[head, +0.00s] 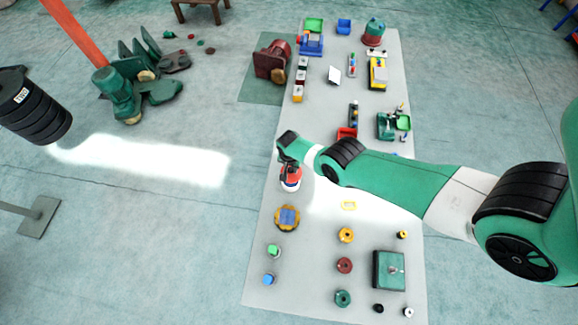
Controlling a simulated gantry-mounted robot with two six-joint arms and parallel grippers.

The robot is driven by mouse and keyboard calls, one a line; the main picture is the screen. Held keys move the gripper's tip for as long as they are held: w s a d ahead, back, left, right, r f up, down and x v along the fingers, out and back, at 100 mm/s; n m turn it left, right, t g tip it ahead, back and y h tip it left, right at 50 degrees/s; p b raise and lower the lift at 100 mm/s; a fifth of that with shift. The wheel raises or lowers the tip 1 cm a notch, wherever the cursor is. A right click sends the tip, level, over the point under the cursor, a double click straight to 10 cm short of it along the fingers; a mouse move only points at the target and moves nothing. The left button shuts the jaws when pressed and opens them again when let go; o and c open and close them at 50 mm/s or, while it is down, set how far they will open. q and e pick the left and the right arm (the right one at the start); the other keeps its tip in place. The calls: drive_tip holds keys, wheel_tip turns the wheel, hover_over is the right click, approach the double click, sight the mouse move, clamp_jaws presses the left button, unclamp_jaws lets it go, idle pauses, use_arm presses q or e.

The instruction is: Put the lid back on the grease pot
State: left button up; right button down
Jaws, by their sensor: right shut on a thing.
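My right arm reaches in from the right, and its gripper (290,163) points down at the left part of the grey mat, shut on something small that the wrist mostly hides. A lid cannot be made out apart from the gripper and the pot's top. I cannot tell whether the held thing touches the pot. My left gripper is not in view.
The long grey mat (325,262) carries an orange and blue round part (287,217), green (273,251) and blue (269,279) small parts, several coloured rings and a dark green box (389,270). A red tray (347,134) stands behind my wrist.

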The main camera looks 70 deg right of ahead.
sight(291, 174)
drive_tip(key=shift+f+b, duration=2.6)
drive_tip(key=shift+f, duration=0.3)
drive_tip(key=shift+f, duration=0.15)
drive_tip(key=shift+c, duration=0.2)
unclamp_jaws()
wheel_tip(291, 174, up, 7)
drive_tip(key=p, duration=0.7)
